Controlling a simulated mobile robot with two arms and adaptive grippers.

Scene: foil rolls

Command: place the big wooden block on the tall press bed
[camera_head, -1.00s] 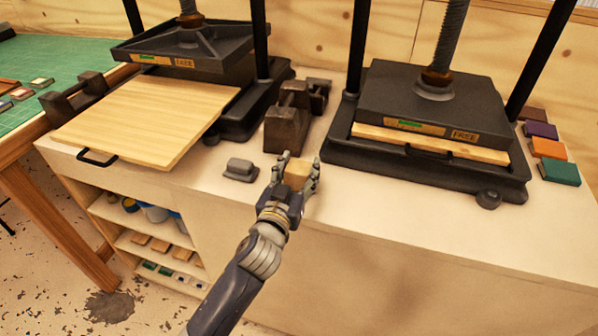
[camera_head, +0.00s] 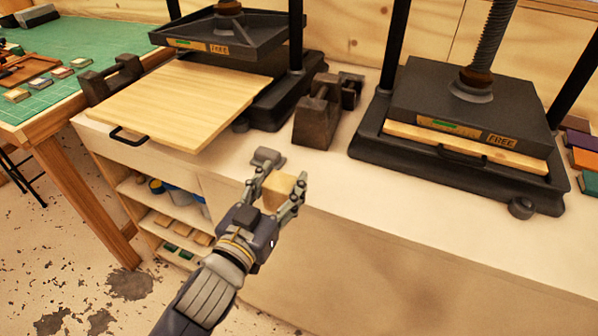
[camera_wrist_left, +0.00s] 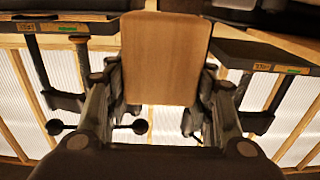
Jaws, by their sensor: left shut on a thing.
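My left gripper (camera_head: 280,188) is shut on the big wooden block (camera_head: 279,190), a pale wooden block held between its fingers. In the head view they are in front of the bench's front edge. The block fills the upper middle of the left wrist view (camera_wrist_left: 166,58), with a finger on each side. Two black screw presses stand on the bench. The left press (camera_head: 225,35) has its wooden bed (camera_head: 180,103) slid out towards me, bare. The right press (camera_head: 470,105) has its wooden bed (camera_head: 465,148) pushed in under its plate. My right gripper is not in view.
Dark iron weights (camera_head: 318,110) stand between the presses, and another (camera_head: 110,80) is left of the pulled-out bed. A small grey weight (camera_head: 267,158) lies near the front edge. Coloured blocks (camera_head: 583,157) lie at the far right. A green-matted table (camera_head: 80,50) is at left.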

